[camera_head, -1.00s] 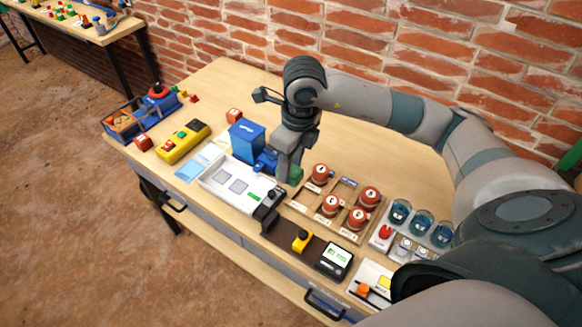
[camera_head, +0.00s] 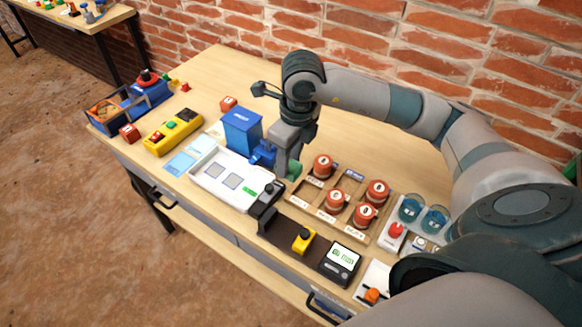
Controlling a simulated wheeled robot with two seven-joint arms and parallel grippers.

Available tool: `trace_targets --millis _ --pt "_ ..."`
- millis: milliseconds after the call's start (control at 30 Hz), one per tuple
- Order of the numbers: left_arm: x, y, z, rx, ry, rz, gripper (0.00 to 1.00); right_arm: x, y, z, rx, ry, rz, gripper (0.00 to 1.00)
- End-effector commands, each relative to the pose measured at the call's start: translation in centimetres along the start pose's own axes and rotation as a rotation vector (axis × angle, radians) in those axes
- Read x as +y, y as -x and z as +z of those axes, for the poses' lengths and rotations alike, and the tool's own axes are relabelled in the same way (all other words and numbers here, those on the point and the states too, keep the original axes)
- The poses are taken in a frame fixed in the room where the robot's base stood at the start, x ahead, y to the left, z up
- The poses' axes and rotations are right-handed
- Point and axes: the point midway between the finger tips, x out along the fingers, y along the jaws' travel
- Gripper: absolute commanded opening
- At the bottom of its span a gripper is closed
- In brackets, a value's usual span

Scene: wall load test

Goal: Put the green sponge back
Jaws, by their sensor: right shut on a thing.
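The green sponge (camera_head: 294,170) shows as a small green patch at the lower end of my right gripper (camera_head: 286,165). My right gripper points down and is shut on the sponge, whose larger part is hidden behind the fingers. It is between the blue box (camera_head: 242,131) and the wooden rack (camera_head: 301,193) of red-brown weights. I cannot tell whether the sponge touches the table. My left gripper is not in view.
A white tray (camera_head: 199,175) lies left of the gripper, and a black device (camera_head: 264,196) is at its right end. A yellow button box (camera_head: 173,132) stands further left. Blue cups (camera_head: 410,208) stand right of the rack.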

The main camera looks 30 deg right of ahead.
Motion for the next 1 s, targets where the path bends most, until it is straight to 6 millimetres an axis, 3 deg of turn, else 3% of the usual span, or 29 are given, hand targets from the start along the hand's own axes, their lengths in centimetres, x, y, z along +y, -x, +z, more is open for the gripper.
trace_targets --millis 367,700,1000 --pt "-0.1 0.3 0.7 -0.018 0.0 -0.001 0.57 -0.7 -0.3 0.3 0.001 -0.002 0.0 0.13" --pt "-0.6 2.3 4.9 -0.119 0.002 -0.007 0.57 -5.3 -3.7 2.6 0.005 -0.006 0.001 0.13" --pt "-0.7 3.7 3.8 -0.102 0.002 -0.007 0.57 -9.2 -6.8 4.7 0.001 -0.003 0.001 0.13"
